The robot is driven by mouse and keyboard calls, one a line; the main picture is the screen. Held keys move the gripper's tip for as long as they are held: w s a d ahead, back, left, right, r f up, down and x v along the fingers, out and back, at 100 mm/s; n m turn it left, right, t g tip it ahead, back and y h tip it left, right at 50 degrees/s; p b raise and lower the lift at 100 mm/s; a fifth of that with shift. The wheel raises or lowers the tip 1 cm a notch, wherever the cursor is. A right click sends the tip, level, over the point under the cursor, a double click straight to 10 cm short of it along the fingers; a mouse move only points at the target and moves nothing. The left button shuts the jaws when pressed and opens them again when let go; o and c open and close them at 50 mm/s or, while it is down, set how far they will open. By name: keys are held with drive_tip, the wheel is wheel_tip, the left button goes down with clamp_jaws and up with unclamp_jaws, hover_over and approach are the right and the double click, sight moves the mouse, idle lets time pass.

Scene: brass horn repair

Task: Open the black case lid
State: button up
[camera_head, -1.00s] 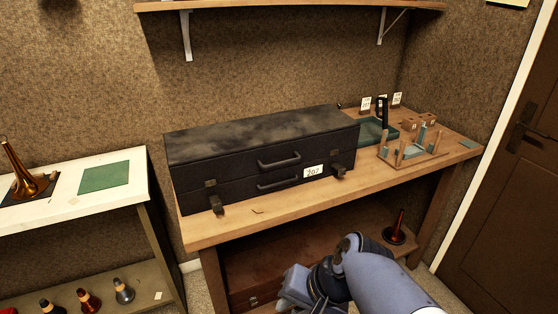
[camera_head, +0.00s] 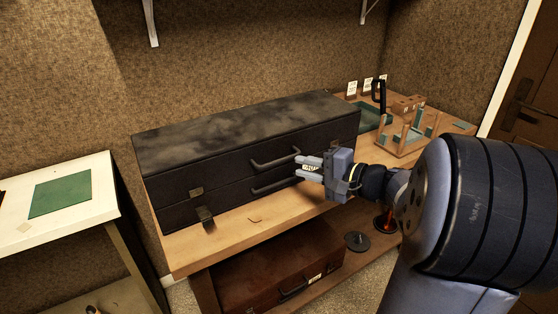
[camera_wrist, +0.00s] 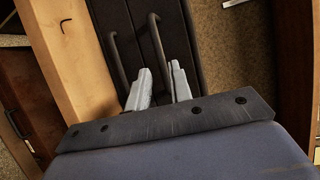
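The long black case (camera_head: 170,180) lies on the wooden bench with its lid (camera_head: 240,130) down. The lid's upper handle (camera_head: 270,164) and a lower handle (camera_head: 268,188) on the case body face me. At the left, a latch plate (camera_head: 196,192) on the lid is apart from the latch piece (camera_head: 205,214) below it. My gripper (camera_head: 298,167) is open at the right end of the handles. In the wrist view, the lid handle (camera_wrist: 155,36) runs toward the gap between my fingertips (camera_wrist: 160,68); contact is unclear. The lower handle (camera_wrist: 116,55) is left of both fingers. My gripper partly covers the white label.
The bench (camera_head: 240,226) has a narrow clear strip before the case. A wooden stand (camera_head: 405,140) and green tray (camera_head: 372,117) are at its right. A brown case (camera_head: 260,275) lies on the shelf below. A white table (camera_head: 90,215) stands at left.

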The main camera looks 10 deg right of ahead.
sight(281, 162)
drive_tip(key=x, duration=0.7)
drive_tip(key=shift+w+a+p, duration=0.25)
drive_tip(key=shift+p, duration=0.1)
clamp_jaws()
